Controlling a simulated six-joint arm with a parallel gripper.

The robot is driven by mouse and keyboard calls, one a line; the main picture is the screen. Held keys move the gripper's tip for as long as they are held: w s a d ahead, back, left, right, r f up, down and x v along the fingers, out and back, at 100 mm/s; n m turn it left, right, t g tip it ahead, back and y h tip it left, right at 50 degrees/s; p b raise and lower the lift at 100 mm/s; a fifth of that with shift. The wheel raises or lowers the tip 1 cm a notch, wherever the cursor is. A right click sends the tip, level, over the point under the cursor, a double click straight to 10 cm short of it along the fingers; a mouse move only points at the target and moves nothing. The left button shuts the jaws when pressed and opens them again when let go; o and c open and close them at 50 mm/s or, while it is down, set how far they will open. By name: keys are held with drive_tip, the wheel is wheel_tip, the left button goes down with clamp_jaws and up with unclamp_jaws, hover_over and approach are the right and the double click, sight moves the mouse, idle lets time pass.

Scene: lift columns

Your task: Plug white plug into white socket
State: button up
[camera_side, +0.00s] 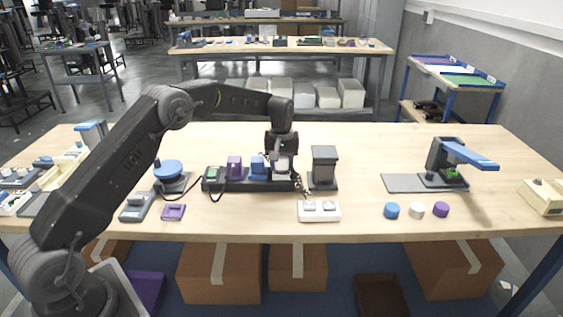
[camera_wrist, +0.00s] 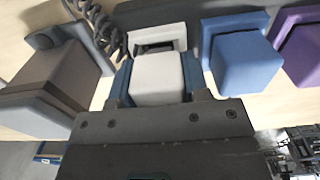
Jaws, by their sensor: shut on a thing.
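The white plug (camera_wrist: 157,78) is between the two blue-padded fingers of my gripper (camera_wrist: 157,84) in the wrist view. The white socket (camera_wrist: 178,32) shows just beyond it as a white frame with a dark opening partly uncovered. The plug hides the near part of the socket, and I cannot tell how far it is in, if at all. In the side view my gripper (camera_side: 282,156) points down over the right end of the dark socket strip (camera_side: 222,186), with white showing beneath it.
On the strip, a blue plug (camera_side: 258,168) and a purple plug (camera_side: 234,168) stand left of my gripper. A dark grey column (camera_side: 324,165) stands close on the right. A white two-button box (camera_side: 319,210) lies in front. A black coiled cable (camera_wrist: 103,25) runs beside the socket.

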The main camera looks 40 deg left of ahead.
drive_tip(key=shift+f, duration=0.55)
drive_tip(key=o, duration=0.7)
drive_tip(key=shift+f, duration=0.1)
drive_tip(key=o, duration=0.3)
drive_tip(key=shift+s+a, duration=0.15)
drive_tip(key=shift+w+r, duration=0.2)
drive_tip(key=shift+r, duration=3.55)
